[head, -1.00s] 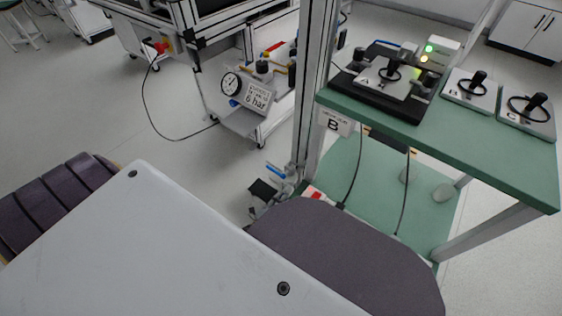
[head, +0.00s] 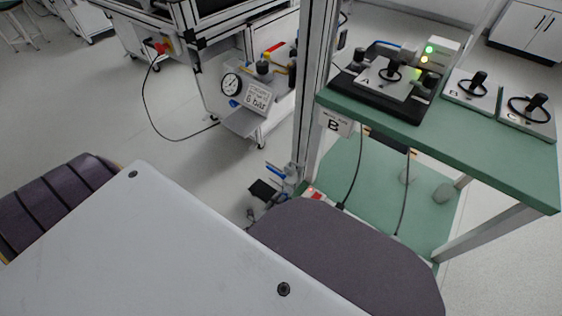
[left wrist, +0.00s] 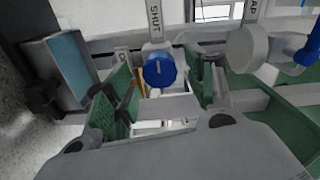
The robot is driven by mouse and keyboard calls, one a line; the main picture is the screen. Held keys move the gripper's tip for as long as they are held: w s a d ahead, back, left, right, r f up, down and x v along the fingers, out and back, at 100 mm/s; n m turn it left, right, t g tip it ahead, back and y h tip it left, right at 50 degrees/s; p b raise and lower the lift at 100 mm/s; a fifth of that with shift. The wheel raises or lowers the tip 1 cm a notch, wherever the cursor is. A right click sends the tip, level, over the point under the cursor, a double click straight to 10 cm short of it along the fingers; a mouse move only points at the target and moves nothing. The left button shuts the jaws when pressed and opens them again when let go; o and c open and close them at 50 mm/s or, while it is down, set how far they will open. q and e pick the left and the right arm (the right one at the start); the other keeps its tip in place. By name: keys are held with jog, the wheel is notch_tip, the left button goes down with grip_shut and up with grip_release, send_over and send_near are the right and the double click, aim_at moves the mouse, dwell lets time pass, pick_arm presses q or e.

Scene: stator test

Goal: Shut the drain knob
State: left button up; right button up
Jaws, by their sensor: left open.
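The round blue drain knob (left wrist: 160,68) is in the left wrist view, with a white line on its face. A tag (left wrist: 155,18) reading SHUT stands directly above it. My left gripper (left wrist: 165,84) is open, its green-padded fingers on either side of the knob in the picture. I see no contact, and cannot tell how far the fingertips reach past the knob's face. In the head view I cannot clearly make out the left gripper or the knob near the foot of the metal post. My right gripper is not in view.
A grey round part (left wrist: 243,48) and a blue handle (left wrist: 312,42) stand right of the knob. A blue-faced block (left wrist: 72,62) stands left. In the head view, a green bench (head: 470,140) carries valve units, and a post (head: 313,100) rises beside it.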

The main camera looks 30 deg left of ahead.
pick_arm(q)
jog(key=s, duration=0.6)
jog(key=shift+s+a, duration=0.25)
jog(key=shift+s, duration=0.1)
dwell(0.6)
